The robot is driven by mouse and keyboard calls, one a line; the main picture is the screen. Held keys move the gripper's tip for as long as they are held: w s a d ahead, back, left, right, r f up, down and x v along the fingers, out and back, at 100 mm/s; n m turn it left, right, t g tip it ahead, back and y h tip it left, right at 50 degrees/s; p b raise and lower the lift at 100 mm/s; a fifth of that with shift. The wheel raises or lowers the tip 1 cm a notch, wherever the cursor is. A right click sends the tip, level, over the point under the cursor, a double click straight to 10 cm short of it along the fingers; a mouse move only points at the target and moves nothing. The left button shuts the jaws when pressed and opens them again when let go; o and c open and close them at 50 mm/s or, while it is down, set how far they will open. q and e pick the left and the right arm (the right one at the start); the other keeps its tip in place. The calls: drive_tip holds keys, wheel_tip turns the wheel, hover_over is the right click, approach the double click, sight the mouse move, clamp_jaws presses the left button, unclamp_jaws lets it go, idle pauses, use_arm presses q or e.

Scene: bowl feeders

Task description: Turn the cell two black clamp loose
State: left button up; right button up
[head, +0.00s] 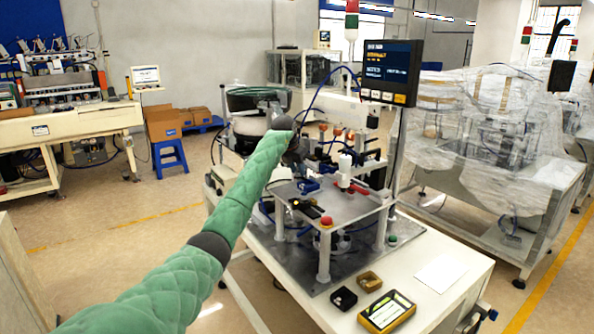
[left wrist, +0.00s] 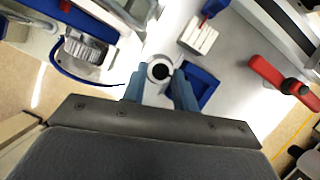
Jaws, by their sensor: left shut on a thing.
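My left gripper (head: 301,172) is over the metal plate of the feeder station in the head view. In the left wrist view my left gripper (left wrist: 160,88) has its two blue-grey fingers shut on a round white piece (left wrist: 153,63) with a black centre, seen end-on. I cannot tell whether this piece belongs to the black clamp. A blue holder (left wrist: 205,76) lies just right of the fingers, and a blue part (head: 308,186) shows by the gripper in the head view. My right gripper is not in view.
A red handle (left wrist: 262,70) is right of the fingers; a red lever (head: 358,188) also shows by a white cylinder (head: 345,170). A red button (head: 326,221) is at the plate's front corner. A monitor (head: 388,70) stands behind. A yellow-framed device (head: 387,311) lies on the table.

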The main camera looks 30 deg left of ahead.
use_arm(q)
drive_tip(key=shift+n+y+b, duration=0.4)
drive_tip(key=shift+n+y, duration=0.2)
drive_tip(key=shift+n, duration=0.7)
drive_tip(key=n, duration=0.1)
drive_tip(key=n+y, duration=0.1)
drive_tip(key=n+b, duration=0.1)
drive_tip(key=n, duration=0.1)
drive_tip(key=shift+d, duration=0.25)
drive_tip(key=n, duration=0.2)
drive_tip(key=n+g+y+b, duration=0.1)
drive_tip(key=n, duration=0.1)
drive_tip(key=n+g+y, duration=0.1)
drive_tip(key=n, duration=0.1)
drive_tip(key=shift+w+d, duration=0.2)
drive_tip(key=shift+w, duration=0.1)
drive_tip(key=shift+r+n+g+b, duration=0.1)
drive_tip(key=shift+n+g+b, duration=0.2)
drive_tip(key=shift+n, duration=0.6)
drive_tip(key=shift+w+n+y, duration=0.1)
drive_tip(key=shift+n+y, duration=0.2)
drive_tip(key=shift+n, duration=0.2)
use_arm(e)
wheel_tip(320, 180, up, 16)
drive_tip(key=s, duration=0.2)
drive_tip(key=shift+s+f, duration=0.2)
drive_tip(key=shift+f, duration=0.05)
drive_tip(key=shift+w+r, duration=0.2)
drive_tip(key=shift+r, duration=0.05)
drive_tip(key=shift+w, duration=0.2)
